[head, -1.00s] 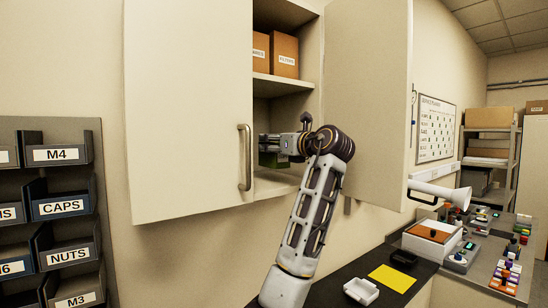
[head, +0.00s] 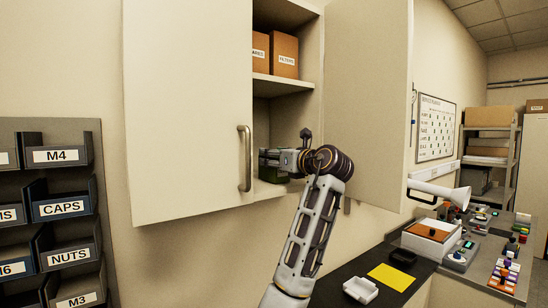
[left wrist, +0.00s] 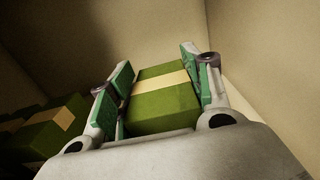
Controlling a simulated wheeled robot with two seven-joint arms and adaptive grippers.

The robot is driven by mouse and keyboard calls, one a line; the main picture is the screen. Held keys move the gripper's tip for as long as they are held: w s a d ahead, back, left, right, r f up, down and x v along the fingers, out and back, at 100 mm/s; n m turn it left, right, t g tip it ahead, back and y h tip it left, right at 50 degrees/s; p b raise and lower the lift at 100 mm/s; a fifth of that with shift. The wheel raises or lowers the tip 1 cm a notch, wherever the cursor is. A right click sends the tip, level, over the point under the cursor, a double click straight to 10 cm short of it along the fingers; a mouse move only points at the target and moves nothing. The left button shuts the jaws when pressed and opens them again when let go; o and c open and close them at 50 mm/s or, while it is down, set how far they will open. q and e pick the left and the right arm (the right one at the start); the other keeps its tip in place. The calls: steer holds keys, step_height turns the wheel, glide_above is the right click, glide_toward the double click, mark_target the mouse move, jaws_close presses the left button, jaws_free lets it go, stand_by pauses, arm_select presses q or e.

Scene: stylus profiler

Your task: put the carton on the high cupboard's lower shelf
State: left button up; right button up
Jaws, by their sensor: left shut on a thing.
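The carton (left wrist: 161,98) is green with a pale yellow band. In the left wrist view it sits between the two fingers of my left gripper (left wrist: 150,75), which is shut on it. In the head view my left gripper (head: 272,158) reaches into the high cupboard at the lower shelf (head: 268,190), and a bit of the green carton (head: 273,174) shows below it, close to the shelf. I cannot tell whether the carton touches the shelf. The left door hides part of the opening. My right gripper is not in view.
Brown boxes (head: 284,55) stand on the upper shelf (head: 282,83). The left door (head: 190,110) and right door (head: 367,100) are open. Another green carton (left wrist: 45,128) lies to the left in the left wrist view. A counter with a white tray (head: 360,290) is below.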

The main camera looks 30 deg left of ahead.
arm_select(q)
steer(key=shift+f, duration=0.15)
steer(key=o, duration=1.5)
steer(key=shift+c, duration=0.2)
steer(key=shift+d, duration=0.1)
steer(key=b+v, duration=0.3)
steer(key=v, duration=0.9)
steer(key=shift+b, duration=0.35)
